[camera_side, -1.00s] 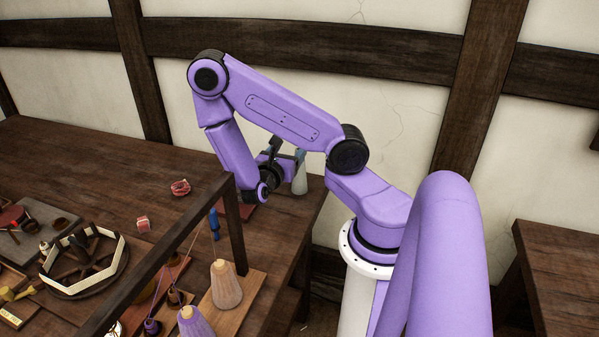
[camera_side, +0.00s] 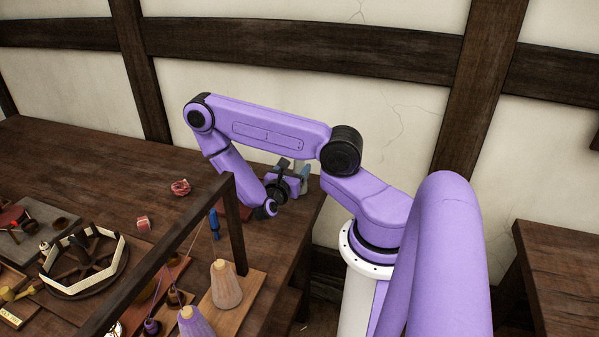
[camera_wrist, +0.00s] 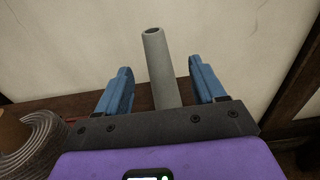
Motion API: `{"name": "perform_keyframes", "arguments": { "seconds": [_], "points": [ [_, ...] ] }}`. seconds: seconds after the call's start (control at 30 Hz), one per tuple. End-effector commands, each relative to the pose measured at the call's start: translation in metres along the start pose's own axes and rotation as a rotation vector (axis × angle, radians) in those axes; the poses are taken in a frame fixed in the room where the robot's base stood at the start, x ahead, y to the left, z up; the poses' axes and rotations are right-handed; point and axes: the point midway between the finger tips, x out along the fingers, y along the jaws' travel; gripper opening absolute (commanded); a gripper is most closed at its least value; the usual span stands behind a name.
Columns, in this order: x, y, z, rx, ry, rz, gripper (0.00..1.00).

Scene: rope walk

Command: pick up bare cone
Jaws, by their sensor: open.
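The bare cone (camera_wrist: 160,65) is a slim grey tapered tube with a hollow top. In the wrist view it stands upright between the two blue fingers of my gripper (camera_wrist: 160,80), with a gap visible on each side. My gripper is open and the cone's lower end is hidden behind the gripper body. In the side view my gripper (camera_side: 298,176) is low at the far right end of the bench, and it hides most of the cone.
A grey ribbed roll (camera_wrist: 35,145) lies close at left in the wrist view. The wall stands behind the cone. In the side view a dark wooden frame (camera_side: 236,225), a pale wound cone (camera_side: 226,285) and a purple wound cone (camera_side: 196,324) stand nearer the camera.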

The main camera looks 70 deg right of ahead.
Motion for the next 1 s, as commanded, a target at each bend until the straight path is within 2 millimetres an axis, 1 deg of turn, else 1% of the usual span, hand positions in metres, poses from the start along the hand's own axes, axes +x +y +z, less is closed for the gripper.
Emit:
{"name": "perform_keyframes", "arguments": {
  "seconds": [0.03,0.1,0.37,0.6,0.7,0.8,1.0],
  "points": [
    [0.008,-0.001,0.000,0.002,0.001,-0.005,0.69],
    [0.016,-0.001,0.000,0.002,0.001,-0.004,0.69],
    [0.031,0.000,0.000,0.000,0.000,-0.003,0.69],
    [0.064,0.002,-0.003,0.002,0.000,-0.005,0.69],
    [0.073,0.002,-0.003,0.002,0.000,-0.002,0.69],
    [0.078,0.003,-0.002,0.000,0.000,-0.001,0.69],
    [0.078,0.003,-0.002,-0.001,0.000,0.001,0.69]
  ]
}}
